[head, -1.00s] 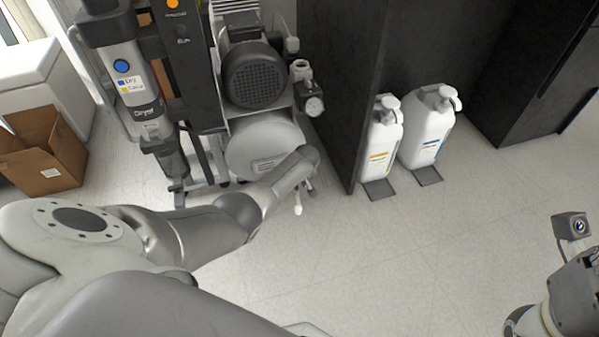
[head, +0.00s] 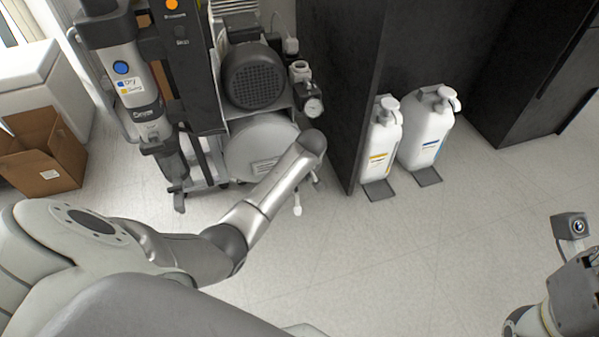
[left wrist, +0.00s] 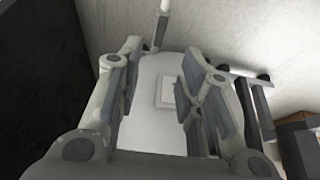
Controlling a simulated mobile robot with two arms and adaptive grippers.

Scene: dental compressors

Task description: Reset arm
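My left arm (head: 270,200) reaches in from the left in the head view, its far end in front of the compressor's lower right side. My left gripper's fingers cannot be made out there. In the left wrist view my left gripper (left wrist: 163,68) is open, with a clear gap and nothing held between its fingers. Behind the gap is the compressor's pale tank (left wrist: 150,75) with a rectangular label; contact cannot be told. In the head view the tank (head: 245,140) is partly covered by my arm. Part of my right arm (head: 575,300) shows at lower right; its fingers are out of view.
The compressor (head: 253,75) has a dark motor and a pressure gauge (head: 313,107). A black cabinet panel (head: 338,90) stands close to its right. Two white pump bottles (head: 428,135) stand beyond it. A cardboard box (head: 45,155) is at left. The floor at centre right is clear.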

